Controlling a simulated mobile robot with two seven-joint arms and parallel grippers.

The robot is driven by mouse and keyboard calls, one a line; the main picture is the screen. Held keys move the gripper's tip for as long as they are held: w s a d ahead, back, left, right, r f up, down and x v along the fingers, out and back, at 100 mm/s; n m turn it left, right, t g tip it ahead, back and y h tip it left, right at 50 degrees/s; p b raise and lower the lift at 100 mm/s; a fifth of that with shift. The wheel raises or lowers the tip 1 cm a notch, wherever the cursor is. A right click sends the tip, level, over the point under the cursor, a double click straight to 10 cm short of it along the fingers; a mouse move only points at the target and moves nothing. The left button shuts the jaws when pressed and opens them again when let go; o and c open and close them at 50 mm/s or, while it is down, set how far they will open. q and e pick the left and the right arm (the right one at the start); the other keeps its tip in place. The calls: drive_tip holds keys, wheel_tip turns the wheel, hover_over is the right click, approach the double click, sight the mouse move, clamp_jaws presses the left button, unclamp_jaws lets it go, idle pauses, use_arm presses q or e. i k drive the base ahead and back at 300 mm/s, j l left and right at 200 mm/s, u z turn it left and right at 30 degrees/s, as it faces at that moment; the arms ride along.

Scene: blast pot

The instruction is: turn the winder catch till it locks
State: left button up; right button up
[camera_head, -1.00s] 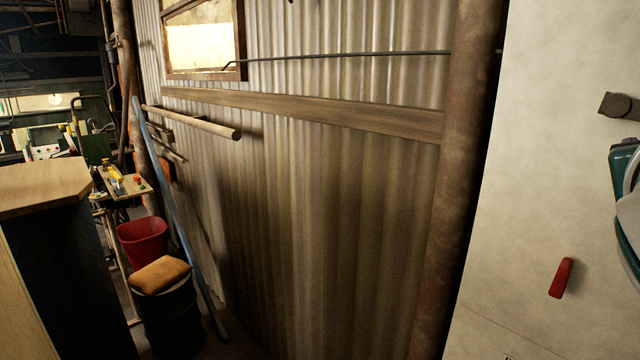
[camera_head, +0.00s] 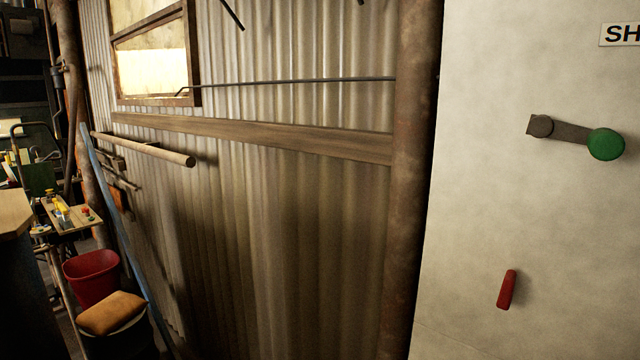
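A crank handle on the pale wall panel at the right looks like the winder. It has a round grey hub (camera_head: 540,126), a dark grey arm (camera_head: 570,132) pointing right and slightly down, and a round green knob (camera_head: 606,144) at the arm's end. Below it on the same panel is a small red lever (camera_head: 507,289), close to upright and tilted a little right at its top. I cannot tell from this view whether a catch is locked. Neither of my grippers is in view.
The pale panel (camera_head: 470,200) is otherwise bare, with a sign (camera_head: 622,34) cut off at the right edge. A rusty pipe (camera_head: 412,180) runs down its left side. A red bucket (camera_head: 92,279), an orange cushion (camera_head: 112,313) and a wooden-topped bench (camera_head: 14,212) stand at the left.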

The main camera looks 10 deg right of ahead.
sight(505, 295)
drive_tip(key=l+z, duration=0.1)
drive_tip(key=z, duration=2.45)
drive_tip(key=u, duration=1.55)
drive_tip(key=i+j+z, duration=0.2)
drive_tip(key=j+z, duration=0.25)
drive_tip(key=i+j+z, duration=0.1)
drive_tip(key=j+z, duration=0.8)
drive_tip(key=j, duration=0.15)
drive_tip(key=j+z, duration=0.45)
drive_tip(key=k+j, duration=0.05)
